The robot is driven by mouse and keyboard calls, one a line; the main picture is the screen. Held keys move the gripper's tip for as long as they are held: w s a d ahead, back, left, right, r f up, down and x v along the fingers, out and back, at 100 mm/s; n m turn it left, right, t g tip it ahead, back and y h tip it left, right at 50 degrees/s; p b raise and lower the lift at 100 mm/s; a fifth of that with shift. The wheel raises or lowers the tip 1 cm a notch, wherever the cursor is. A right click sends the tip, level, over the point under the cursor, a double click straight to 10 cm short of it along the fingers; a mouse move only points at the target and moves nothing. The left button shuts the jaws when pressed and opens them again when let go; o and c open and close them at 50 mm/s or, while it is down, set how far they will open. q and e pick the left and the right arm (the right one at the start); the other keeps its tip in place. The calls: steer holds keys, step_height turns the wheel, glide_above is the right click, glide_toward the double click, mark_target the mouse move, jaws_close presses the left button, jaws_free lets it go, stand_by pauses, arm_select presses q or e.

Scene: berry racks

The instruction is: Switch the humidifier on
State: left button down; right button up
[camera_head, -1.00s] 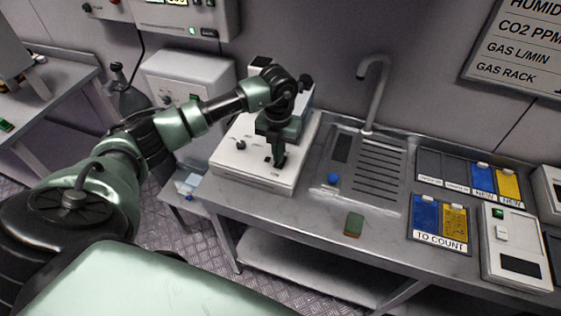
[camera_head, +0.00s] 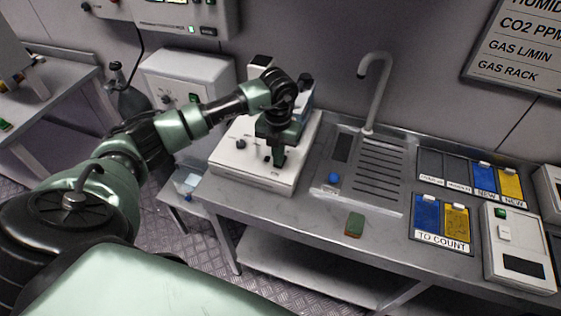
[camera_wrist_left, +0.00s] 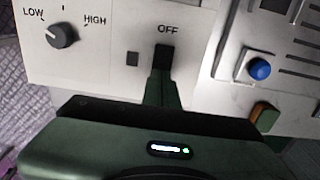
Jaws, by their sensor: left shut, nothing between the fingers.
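The humidifier (camera_head: 243,170) is a white box with a sloped top on the left part of the steel bench. In the left wrist view its panel (camera_wrist_left: 95,72) shows a dark LOW–HIGH knob (camera_wrist_left: 62,36), a small dark square (camera_wrist_left: 133,58) and the word OFF (camera_wrist_left: 167,29). My left gripper (camera_head: 279,160) is shut and empty over the panel. In the left wrist view its fingertips (camera_wrist_left: 162,58) lie just below OFF, right of the dark square. They hide what is under them, and I cannot tell whether they touch it. My right gripper is not in view.
Right of the humidifier is a sink drainer (camera_head: 377,175) with a tap (camera_head: 374,90) and a blue knob (camera_head: 333,178). A green-brown sponge (camera_head: 355,224) lies near the front edge. TO COUNT trays (camera_head: 440,240) and a white device (camera_head: 505,230) stand further right.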

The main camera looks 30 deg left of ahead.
arm_select(q)
steer(key=shift+f, duration=0.25)
steer(key=shift+s+r, duration=0.1)
steer(key=shift+r+p, duration=0.5)
steer(key=shift+r, duration=0.25)
steer(key=shift+r+p, duration=1.7)
steer(key=shift+r, duration=0.95)
